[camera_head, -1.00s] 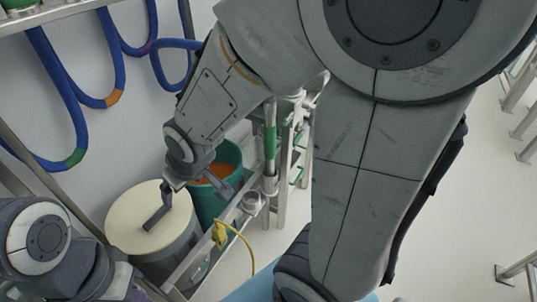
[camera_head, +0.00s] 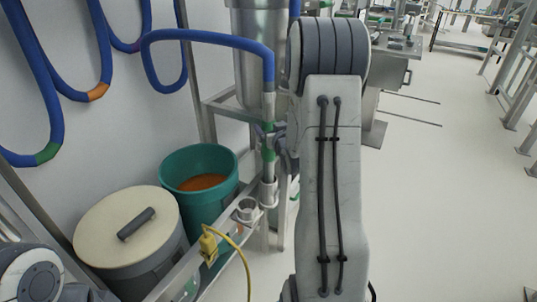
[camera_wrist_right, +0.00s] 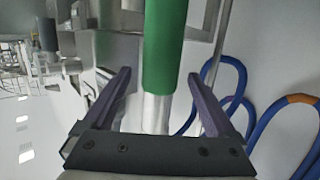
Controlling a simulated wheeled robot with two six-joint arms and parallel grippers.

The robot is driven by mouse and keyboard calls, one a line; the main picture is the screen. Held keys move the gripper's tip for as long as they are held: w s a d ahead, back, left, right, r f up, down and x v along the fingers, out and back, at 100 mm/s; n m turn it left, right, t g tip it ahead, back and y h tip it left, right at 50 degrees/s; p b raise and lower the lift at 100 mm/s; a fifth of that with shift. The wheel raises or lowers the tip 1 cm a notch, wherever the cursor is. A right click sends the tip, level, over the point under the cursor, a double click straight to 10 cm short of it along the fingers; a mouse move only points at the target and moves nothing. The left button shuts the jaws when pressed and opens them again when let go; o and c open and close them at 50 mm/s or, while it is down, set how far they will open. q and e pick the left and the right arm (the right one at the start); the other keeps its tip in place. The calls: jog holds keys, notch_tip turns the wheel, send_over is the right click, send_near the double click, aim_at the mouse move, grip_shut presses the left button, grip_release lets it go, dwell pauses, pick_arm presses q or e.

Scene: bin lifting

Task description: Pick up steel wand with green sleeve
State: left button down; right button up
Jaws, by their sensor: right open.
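The steel wand (camera_head: 269,190) stands upright, with its green sleeve (camera_head: 268,155) partly covered by my right gripper. A blue hose bends down to its top and its lower end is at a holder on the metal rail. My right gripper (camera_head: 272,140) is at the sleeve's height, with the arm in front of much of it. In the right wrist view the gripper (camera_wrist_right: 159,76) is open, its two fingers on either side of the wand with gaps. The green sleeve (camera_wrist_right: 165,45) and bare steel below it (camera_wrist_right: 155,112) show there. My left gripper is not in view.
A teal bucket (camera_head: 225,208) with orange contents and a bin with a cream lid (camera_head: 95,232) stand left of the rail (camera_head: 228,245). A yellow cable (camera_head: 238,255) hangs by it. A steel vessel (camera_head: 258,50) is behind the wand.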

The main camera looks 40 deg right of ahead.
jog(key=x, duration=0.5)
jog(key=shift+w+d+f, duration=0.1)
jog(key=shift+w+f, duration=0.15)
jog(key=shift+w, duration=0.1)
jog(key=shift+r, duration=0.1)
grip_shut()
